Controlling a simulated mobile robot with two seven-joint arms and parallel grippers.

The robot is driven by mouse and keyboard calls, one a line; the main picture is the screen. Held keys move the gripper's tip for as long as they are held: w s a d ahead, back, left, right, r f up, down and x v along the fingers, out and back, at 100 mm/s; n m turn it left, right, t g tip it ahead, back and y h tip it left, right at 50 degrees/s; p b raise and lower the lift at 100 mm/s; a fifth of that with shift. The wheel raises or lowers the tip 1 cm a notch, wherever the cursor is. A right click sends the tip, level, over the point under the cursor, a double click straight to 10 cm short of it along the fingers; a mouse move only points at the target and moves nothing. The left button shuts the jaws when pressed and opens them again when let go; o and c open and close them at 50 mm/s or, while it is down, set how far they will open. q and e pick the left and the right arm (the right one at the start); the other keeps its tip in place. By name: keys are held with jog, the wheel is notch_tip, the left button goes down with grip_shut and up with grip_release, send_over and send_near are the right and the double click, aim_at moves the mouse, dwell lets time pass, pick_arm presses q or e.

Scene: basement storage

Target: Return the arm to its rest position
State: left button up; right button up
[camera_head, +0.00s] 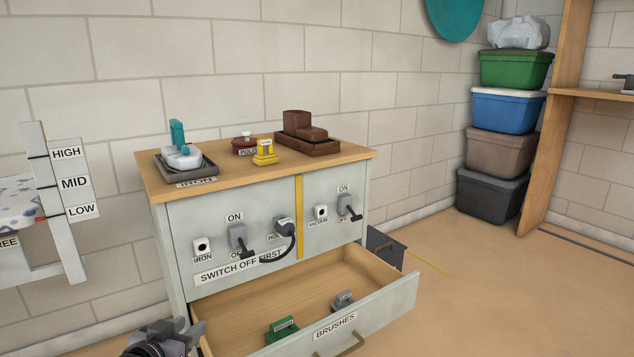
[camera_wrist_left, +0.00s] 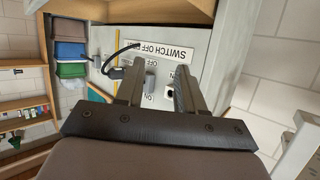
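My left gripper (camera_head: 180,330) shows at the bottom edge of the head view, low in front of the cabinet's left side, beside the open drawer. In the left wrist view its two fingers (camera_wrist_left: 157,82) are apart with nothing held between them. The cabinet front, upside down in that view, shows beyond the fingertips, with a grey switch (camera_wrist_left: 150,80) seen in the gap. Most of my left arm is out of the head view. My right gripper is in neither view.
The cabinet's drawer (camera_head: 378,318) is pulled out, holding a green brush (camera_head: 282,328) and a grey one (camera_head: 342,299). An iron (camera_head: 182,157) on a tray stands on top. A marked post (camera_head: 62,205) is at left. Open floor (camera_head: 480,300) lies right.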

pick_arm(q)
jog(key=s+d+g+h, duration=0.1)
jog(key=s+d+h, duration=0.2)
jog(key=s+d, duration=0.7)
jog(key=s+d+g+h, duration=0.15)
jog(key=s+d, duration=0.45)
jog(key=s, duration=0.7)
jog(key=s+a+r+y+p, duration=0.2)
jog(key=a+r+p, duration=0.3)
jog(key=p, duration=1.1)
jog(key=s+a+r+y+p, duration=0.2)
jog(key=s+a+r+p, duration=0.2)
jog(key=r+p, duration=0.6)
jog(key=a+g+p, duration=0.1)
jog(key=a+p, duration=0.1)
jog(key=p, duration=0.5)
jog(key=shift+r+y, duration=0.35)
jog(key=shift+r, duration=0.05)
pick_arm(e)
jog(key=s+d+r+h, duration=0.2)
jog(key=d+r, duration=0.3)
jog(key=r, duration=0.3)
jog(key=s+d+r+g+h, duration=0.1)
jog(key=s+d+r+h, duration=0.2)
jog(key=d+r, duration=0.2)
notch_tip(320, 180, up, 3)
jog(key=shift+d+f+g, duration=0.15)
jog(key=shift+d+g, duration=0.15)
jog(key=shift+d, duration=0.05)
